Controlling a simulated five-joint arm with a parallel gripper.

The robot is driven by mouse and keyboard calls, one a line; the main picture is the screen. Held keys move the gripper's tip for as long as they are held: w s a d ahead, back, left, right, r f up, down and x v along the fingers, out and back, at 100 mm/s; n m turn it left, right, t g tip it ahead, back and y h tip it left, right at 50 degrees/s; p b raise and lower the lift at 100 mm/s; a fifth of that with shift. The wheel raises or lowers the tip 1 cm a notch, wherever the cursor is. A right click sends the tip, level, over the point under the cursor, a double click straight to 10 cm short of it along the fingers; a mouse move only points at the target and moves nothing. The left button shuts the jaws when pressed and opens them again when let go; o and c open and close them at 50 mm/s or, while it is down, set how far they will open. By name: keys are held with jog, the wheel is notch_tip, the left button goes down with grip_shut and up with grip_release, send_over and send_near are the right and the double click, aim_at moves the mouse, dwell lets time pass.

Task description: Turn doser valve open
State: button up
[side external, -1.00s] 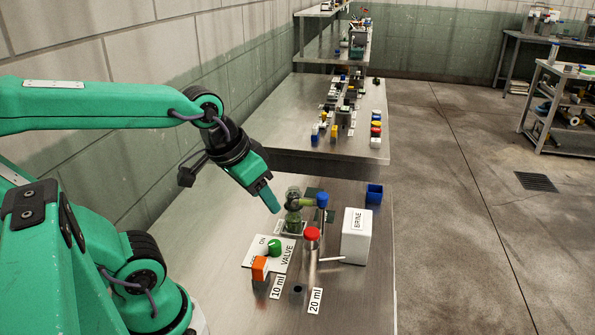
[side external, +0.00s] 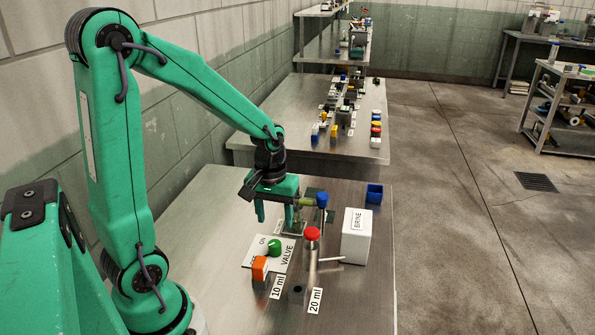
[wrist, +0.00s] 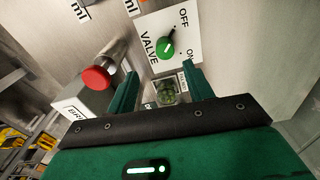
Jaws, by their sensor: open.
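The valve is a round green knob (side external: 274,247) on a white plate (side external: 254,261) marked VALVE. In the wrist view the knob (wrist: 166,50) sits between the OFF and ON marks; its pale pointer seems to face OFF. My gripper (side external: 279,215) is open and empty, fingers pointing down, above and behind the knob in the side view, near the green glass piece (side external: 292,222). In the wrist view the two fingertips (wrist: 160,76) frame the plate's near edge, and the knob lies beyond them, untouched.
A red-capped post (side external: 312,235) and white BRINE box (side external: 356,235) stand to the right. An orange block (side external: 260,268) stands beside the plate. A blue-topped part (side external: 322,200) is close to my gripper. A blue bin (side external: 374,193) is further back. The front-left bench is clear.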

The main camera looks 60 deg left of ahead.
aim_at(275, 243)
jog(key=shift+w+a+f+n+g, duration=0.15)
jog(key=shift+a+f+n, duration=0.1)
jog(key=shift+f, duration=0.3)
jog(key=shift+s+a+f+n+g, duration=0.15)
jog(key=shift+a+f, duration=0.1)
jog(key=shift+f, duration=0.25)
jog(key=shift+w, duration=0.1)
jog(key=shift+f, duration=0.15)
jog(key=shift+f, duration=3.75)
jog(key=c, duration=1)
